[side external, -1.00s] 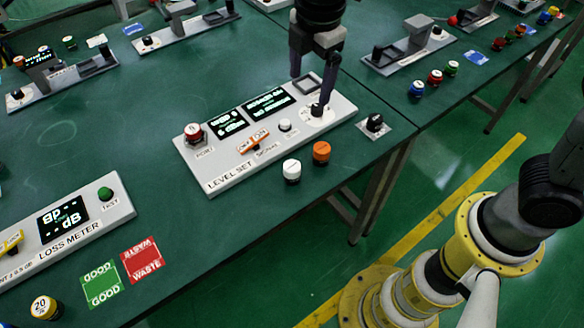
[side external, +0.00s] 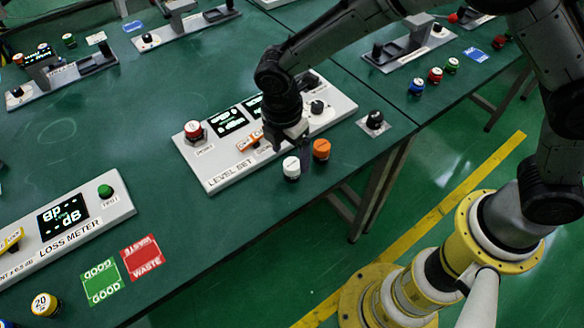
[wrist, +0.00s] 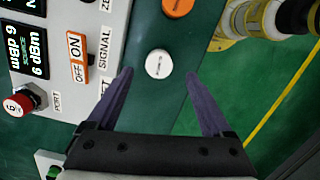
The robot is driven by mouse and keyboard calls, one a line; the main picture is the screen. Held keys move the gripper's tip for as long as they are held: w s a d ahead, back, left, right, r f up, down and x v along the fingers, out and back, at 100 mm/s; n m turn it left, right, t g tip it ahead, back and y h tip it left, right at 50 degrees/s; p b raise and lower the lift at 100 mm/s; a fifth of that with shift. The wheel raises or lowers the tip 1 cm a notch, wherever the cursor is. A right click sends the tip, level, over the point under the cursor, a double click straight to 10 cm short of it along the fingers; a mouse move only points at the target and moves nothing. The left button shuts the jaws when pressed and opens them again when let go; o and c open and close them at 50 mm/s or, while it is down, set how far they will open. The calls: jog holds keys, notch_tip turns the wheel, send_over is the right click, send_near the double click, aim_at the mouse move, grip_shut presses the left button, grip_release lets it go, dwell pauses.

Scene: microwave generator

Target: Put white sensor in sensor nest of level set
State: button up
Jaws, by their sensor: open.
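The white sensor (side external: 291,168) stands upright on the green table in front of the level set (side external: 235,172), apart from its front edge. It also shows in the wrist view (wrist: 158,64), between and just beyond the fingertips. My gripper (side external: 292,150) is over the front edge of the level set, pointing down beside the white sensor. In the wrist view my gripper (wrist: 159,74) is open and empty, one finger on each side of the sensor. I cannot clearly make out the sensor nest; my arm covers part of the level set's right half.
An orange sensor (side external: 321,149) stands close to the right of the white one, near the table's front edge. A dark round piece (side external: 317,107) sits on the level set's right end. A black knob on a plate (side external: 375,121) lies farther right. The loss meter (side external: 75,232) is at left.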

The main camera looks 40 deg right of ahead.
aim_at(292, 163)
jog(key=f, duration=0.3)
jog(key=d+f, duration=0.1)
jog(key=f, duration=0.1)
jog(key=shift+w, duration=0.15)
grip_shut()
